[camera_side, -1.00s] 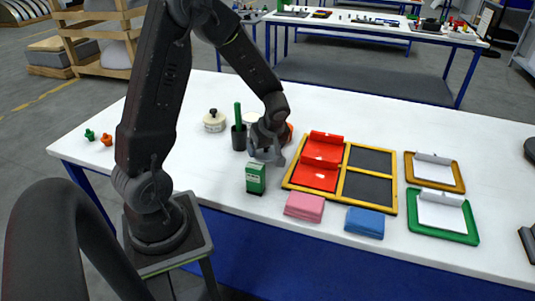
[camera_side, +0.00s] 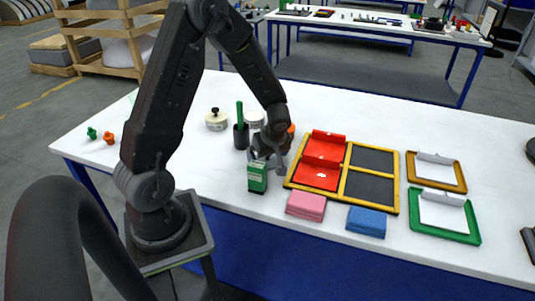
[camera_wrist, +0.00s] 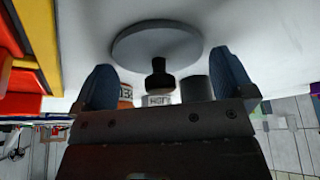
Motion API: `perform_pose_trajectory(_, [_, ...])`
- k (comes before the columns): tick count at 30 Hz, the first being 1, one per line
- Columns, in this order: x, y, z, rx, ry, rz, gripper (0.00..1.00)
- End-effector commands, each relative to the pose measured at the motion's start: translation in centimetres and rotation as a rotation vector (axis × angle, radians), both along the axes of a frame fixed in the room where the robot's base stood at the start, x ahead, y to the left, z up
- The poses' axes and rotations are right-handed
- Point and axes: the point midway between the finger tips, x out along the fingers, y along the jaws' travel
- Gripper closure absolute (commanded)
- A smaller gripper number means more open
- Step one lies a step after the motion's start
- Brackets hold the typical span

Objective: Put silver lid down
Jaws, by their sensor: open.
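The silver lid (camera_wrist: 140,42) is a flat grey disc with a black knob (camera_wrist: 159,77) in the wrist view. It appears to rest on the white table with its knob up. My gripper (camera_wrist: 163,80) is open, its two blue-grey fingers on either side of the knob and visibly apart from it. In the side view my gripper (camera_side: 271,158) hangs low over the table, behind the green box (camera_side: 257,178) and left of the red trays. The lid cannot be made out clearly there, being mostly hidden by the gripper.
A dark cup (camera_side: 240,137) with a green stick and a cream jar (camera_side: 216,121) with a black knob stand behind left. A yellow-framed organiser (camera_side: 370,187) with red trays (camera_side: 318,176) lies right. Pink (camera_side: 306,206) and blue (camera_side: 366,222) blocks lie in front.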

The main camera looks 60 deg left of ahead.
Motion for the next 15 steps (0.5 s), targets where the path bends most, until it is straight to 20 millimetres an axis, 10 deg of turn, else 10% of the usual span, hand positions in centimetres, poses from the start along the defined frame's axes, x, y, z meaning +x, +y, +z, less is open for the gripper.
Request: perform_pose_trajectory(15, [0.1, -2.9, 7.4, 0.002, -0.006, -0.001, 0.00])
